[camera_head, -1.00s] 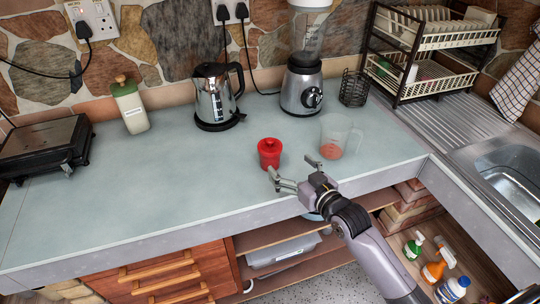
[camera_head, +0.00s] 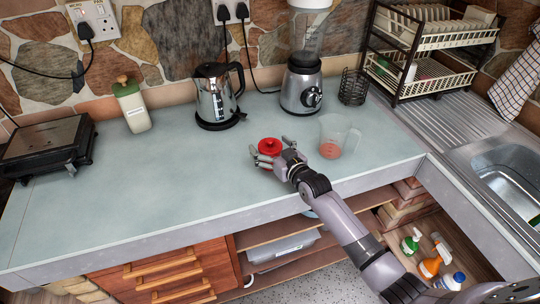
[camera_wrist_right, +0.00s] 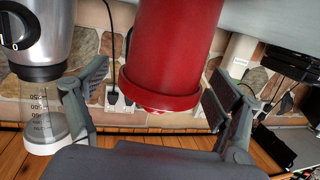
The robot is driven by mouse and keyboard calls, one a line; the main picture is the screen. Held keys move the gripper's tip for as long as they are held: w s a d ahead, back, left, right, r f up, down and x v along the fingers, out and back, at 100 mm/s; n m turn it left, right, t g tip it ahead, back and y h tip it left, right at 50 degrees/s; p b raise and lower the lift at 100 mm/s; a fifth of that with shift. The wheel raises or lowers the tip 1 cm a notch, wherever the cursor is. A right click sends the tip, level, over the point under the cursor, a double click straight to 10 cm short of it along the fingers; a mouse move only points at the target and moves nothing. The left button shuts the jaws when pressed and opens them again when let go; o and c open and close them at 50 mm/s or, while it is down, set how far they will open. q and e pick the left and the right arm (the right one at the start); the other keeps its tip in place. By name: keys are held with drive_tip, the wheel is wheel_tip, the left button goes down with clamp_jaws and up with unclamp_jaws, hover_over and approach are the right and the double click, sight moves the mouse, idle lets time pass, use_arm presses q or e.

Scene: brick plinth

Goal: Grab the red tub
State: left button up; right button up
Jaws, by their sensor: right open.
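The red tub (camera_head: 269,147) stands on the pale counter near its front edge, with its lower part partly hidden by my gripper. My right gripper (camera_head: 264,158) is at the tub, coming from the front right. In the right wrist view the red tub (camera_wrist_right: 173,55) fills the space between the two open fingers of my right gripper (camera_wrist_right: 158,103). A gap shows on each side of the tub, so the fingers appear apart from it. My left gripper is not in view.
A clear measuring jug (camera_head: 338,137) stands close to the right of my right gripper. A kettle (camera_head: 217,97) and a blender (camera_head: 302,80) stand behind. The counter (camera_head: 150,195) to the left is clear. A sink (camera_head: 515,175) is at the right.

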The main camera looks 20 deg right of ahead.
drive_tip(key=shift+c, duration=0.2)
drive_tip(key=c, duration=1.3)
drive_tip(key=shift+c, duration=0.4)
drive_tip(key=shift+r, duration=0.15)
